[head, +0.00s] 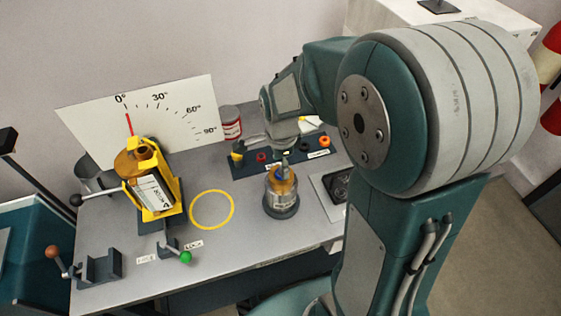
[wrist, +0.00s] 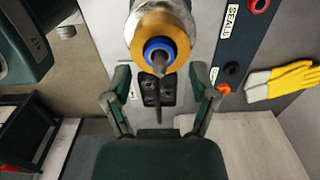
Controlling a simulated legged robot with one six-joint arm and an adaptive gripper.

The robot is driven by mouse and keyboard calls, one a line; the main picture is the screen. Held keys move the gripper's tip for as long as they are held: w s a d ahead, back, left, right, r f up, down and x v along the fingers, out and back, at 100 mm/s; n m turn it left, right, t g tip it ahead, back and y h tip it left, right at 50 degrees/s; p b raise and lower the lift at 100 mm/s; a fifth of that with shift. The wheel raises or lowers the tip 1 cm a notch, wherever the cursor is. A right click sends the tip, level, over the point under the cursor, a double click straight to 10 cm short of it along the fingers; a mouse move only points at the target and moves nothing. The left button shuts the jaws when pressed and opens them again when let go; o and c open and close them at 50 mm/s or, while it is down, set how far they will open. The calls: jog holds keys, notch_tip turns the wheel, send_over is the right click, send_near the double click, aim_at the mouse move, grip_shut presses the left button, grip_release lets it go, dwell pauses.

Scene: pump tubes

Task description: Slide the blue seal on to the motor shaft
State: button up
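The motor (head: 282,200) stands upright on the bench, with a brass top face (wrist: 140,32) and a grey shaft (wrist: 166,60) pointing up. The blue seal (wrist: 151,47) is a ring around the shaft in the wrist view, low down by the brass face. I cannot tell if it is fully seated. My gripper (wrist: 162,98) is open, its two fingers wide apart with nothing between the tips.
The dark seal tray (head: 240,170) lies behind the motor with red (head: 261,157), black (head: 303,143) and orange (head: 325,141) rings. A yellow tilting fixture (head: 160,185) stands left. A yellow circle (head: 212,209) marks clear bench. A black item (head: 341,184) lies right of the motor.

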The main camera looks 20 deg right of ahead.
jog(key=shift+r, duration=0.1)
notch_tip(320, 180, up, 12)
dwell(0.6)
dwell(0.9)
jog(key=s+r+n+t, duration=0.3)
jog(key=s+n+t, duration=0.2)
jog(key=s+n, duration=0.9)
jog(key=n, duration=0.4)
jog(key=shift+r+t, duration=0.2)
jog(key=shift+t, duration=0.1)
